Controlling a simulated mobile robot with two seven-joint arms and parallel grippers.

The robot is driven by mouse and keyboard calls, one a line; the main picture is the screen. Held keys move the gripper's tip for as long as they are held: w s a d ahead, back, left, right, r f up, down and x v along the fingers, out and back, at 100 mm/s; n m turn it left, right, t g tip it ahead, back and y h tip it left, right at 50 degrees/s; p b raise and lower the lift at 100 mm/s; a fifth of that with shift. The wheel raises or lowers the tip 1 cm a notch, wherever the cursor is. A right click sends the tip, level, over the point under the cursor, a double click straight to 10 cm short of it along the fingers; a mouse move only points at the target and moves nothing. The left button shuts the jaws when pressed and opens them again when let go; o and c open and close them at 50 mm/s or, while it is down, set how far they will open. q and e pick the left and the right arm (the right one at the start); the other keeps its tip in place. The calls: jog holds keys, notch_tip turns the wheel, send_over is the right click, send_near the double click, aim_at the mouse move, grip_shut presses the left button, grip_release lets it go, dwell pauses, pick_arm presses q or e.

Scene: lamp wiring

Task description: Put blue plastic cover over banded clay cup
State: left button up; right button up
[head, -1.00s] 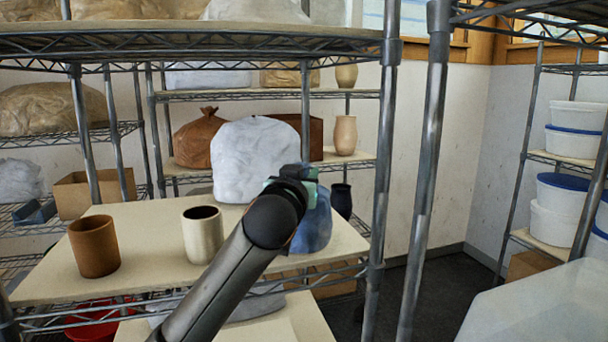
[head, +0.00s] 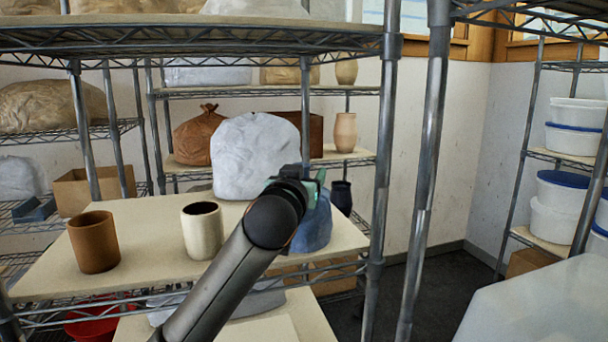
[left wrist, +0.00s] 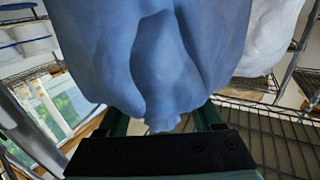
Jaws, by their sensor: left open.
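The blue plastic cover (head: 317,230) stands at the right end of the shelf board, partly hidden by my left arm. It fills the upper middle of the left wrist view (left wrist: 160,60). My left gripper (head: 298,181) is open at the cover's top, its green fingers on either side of the cover's narrow end in the wrist view. A brown cup (head: 93,245) and a cream cup (head: 202,234) stand upright and uncovered on the board's left half. I cannot make out clear bands on either. What is under the blue cover is hidden. My right gripper is not in view.
A large white plastic-covered bundle (head: 252,155) stands behind the cream cup. A dark cup (head: 341,197) is just behind the blue cover. Metal posts (head: 385,150) rise at the board's right end, and another shelf hangs above. Bare board (head: 150,265) lies around the two cups.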

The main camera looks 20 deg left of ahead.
pick_arm(q)
jog(key=s+d, duration=0.1)
jog(key=s, duration=1.1)
jog(key=shift+s+b, duration=0.3)
jog(key=shift+b, duration=0.05)
